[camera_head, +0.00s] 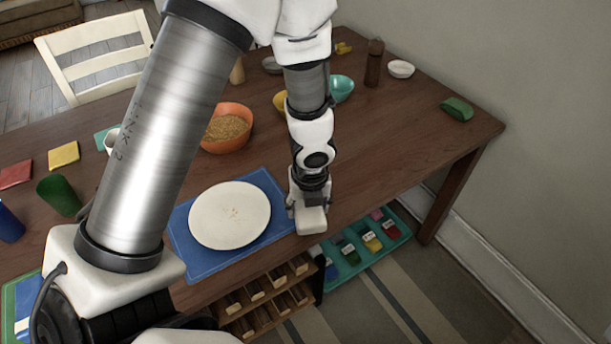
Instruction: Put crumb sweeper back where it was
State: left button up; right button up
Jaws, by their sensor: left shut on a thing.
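My left gripper (311,196) points down at the near edge of the table, just right of the blue placemat (180,236). It is shut on a small pale block, which I take to be the crumb sweeper (311,220). The block is low at the table edge; I cannot tell whether it touches the top. The gripper partly hides it. A white plate (229,215) with a few crumbs lies on the placemat to its left. My right gripper is not in view.
An orange bowl of grain (228,128) stands behind the plate. A green object (457,108) lies at the far right of the brown table (400,140). A teal tray (365,250) and a wooden rack (265,300) sit below the near edge. The table's right part is mostly clear.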

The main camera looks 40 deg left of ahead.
pick_arm(q)
jog(key=w+a+p, duration=0.1)
jog(key=w+a, duration=0.1)
jog(key=w, duration=0.1)
jog(key=w+a+p, duration=0.1)
jog(key=w+a, duration=0.1)
jog(key=w, duration=0.2)
jog(key=w+a+f+p, duration=0.1)
jog(key=w+a, duration=0.2)
jog(key=shift+w, duration=0.35)
jog(key=shift+w+a+f, duration=0.15)
jog(key=shift+w+f, duration=0.1)
jog(key=shift+f, duration=0.75)
jog(key=shift+w+a+f, duration=0.1)
jog(key=shift+w+f, duration=0.1)
jog(key=shift+f, duration=0.75)
jog(key=o, duration=1.3)
jog(key=shift+f, duration=0.1)
jog(key=shift+o, duration=0.2)
notch_tip(320, 180, up, 12)
jog(key=s+d, duration=0.1)
jog(key=shift+s+d, duration=0.1)
